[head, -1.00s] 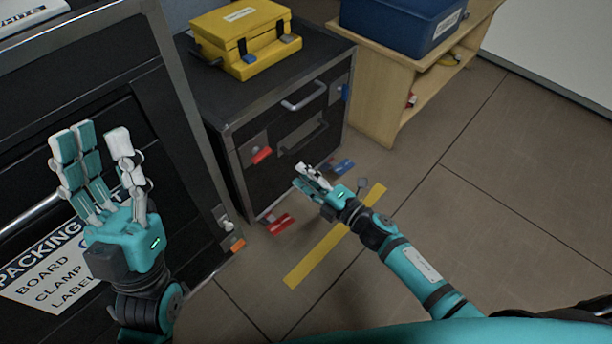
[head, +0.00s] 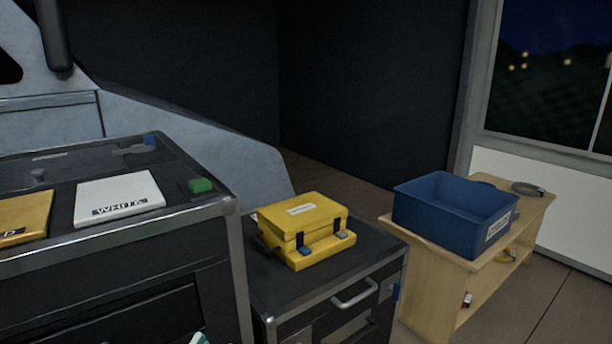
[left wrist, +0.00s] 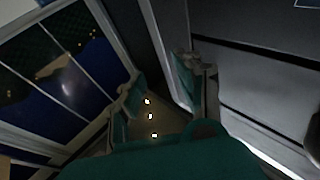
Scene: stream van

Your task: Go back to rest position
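My left gripper shows in the left wrist view (left wrist: 158,92), with its teal fingers spread apart and nothing seen between them. In the head view only a small white and teal tip shows at the bottom edge, and I cannot tell which hand it belongs to. My right gripper is not in view.
A black case (head: 110,255) at left bears a white board (head: 115,190), a yellow board (head: 22,212) and a green block (head: 200,185). A yellow toolbox (head: 305,228) sits on a lower black cabinet (head: 270,290). A blue bin (head: 440,215) stands on a wooden shelf (head: 430,285).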

